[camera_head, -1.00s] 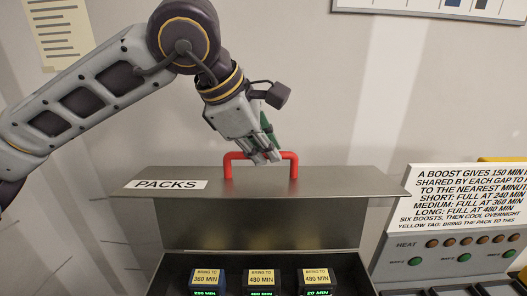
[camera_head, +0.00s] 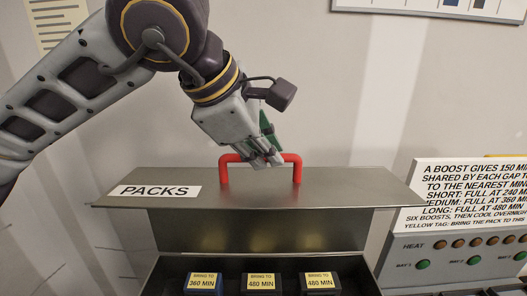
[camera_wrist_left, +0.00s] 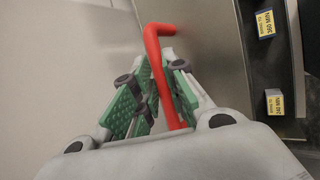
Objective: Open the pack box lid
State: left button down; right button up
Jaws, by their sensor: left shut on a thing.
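The pack box lid (camera_head: 315,190) is a grey metal panel with a white PACKS label (camera_head: 154,192). It stands raised, and the box front below it is open, with packs showing inside. A red handle (camera_head: 224,172) stands on the lid. My left gripper (camera_head: 268,161) reaches down from the upper left and is shut on the handle bar. In the left wrist view, the red handle (camera_wrist_left: 154,50) runs between the green finger pads of the gripper (camera_wrist_left: 155,95). The fingers hide part of the bar. My right gripper is not in view.
Packs with yellow tags sit in the dark box: a left one (camera_head: 205,282), a middle one (camera_head: 261,282) and a right one (camera_head: 320,283). A heat panel (camera_head: 465,252) with buttons and a white sign (camera_head: 470,190) stand at the right.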

pick_arm(q)
jog(key=c, duration=1.5)
grip_release()
jog(key=shift+o, duration=0.2)
jog(key=v, duration=1.2)
jog(key=shift+d+r, duration=0.1)
jog(key=shift+r, duration=0.05)
